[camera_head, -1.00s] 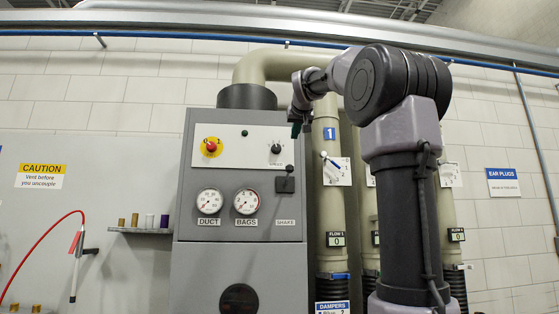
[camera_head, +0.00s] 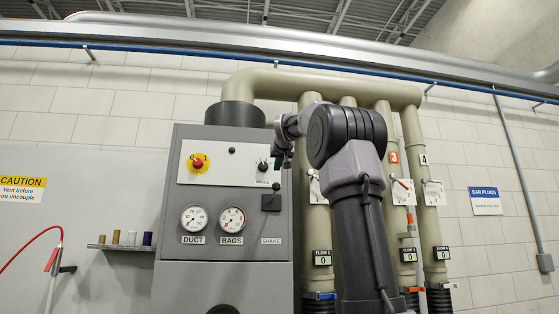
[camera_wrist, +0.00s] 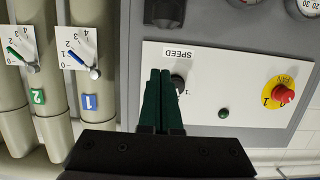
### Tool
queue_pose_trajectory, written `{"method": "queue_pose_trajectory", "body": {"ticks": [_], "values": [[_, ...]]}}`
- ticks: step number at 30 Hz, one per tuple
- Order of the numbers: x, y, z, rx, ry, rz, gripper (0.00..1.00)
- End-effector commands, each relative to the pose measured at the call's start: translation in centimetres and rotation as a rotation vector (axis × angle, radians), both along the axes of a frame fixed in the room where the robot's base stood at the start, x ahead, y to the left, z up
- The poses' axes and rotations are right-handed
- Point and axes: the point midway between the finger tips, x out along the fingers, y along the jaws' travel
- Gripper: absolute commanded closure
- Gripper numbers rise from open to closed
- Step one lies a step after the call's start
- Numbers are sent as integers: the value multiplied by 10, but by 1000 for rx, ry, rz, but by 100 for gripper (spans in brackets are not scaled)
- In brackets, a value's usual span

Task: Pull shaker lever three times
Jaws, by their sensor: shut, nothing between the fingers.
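The shaker lever shows in the head view as a small black knob (camera_head: 276,187) above a dark square plate (camera_head: 271,203), over the SHAKE label on the grey cabinet (camera_head: 222,274). My gripper (camera_head: 286,160) is above it and slightly right, near the cabinet's upper right edge. In the wrist view, where the panel appears upside down, the green fingers (camera_wrist: 163,78) are together and empty. They overlap the side of the black SPEED knob (camera_wrist: 178,81); I cannot tell whether they touch it. A dark block (camera_wrist: 165,10), seemingly the shaker fitting, is at the top edge, apart from the fingertips.
The red knob on a yellow disc (camera_head: 198,162) and the DUCT gauge (camera_head: 194,218) and BAGS gauge (camera_head: 232,219) share the panel. Beige pipes with damper handles (camera_head: 404,192) stand close on the right. A small shelf (camera_head: 122,247) sticks out on the left.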

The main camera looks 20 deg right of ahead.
Motion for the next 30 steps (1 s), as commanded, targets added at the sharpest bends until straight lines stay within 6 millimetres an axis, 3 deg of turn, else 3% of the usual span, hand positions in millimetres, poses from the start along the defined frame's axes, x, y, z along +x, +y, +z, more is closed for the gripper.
{"method": "queue_pose_trajectory", "body": {"ticks": [9,30], "values": [[1,0,-35,1,1,1,100],[-2,1,-46,0,0,1,100]]}}
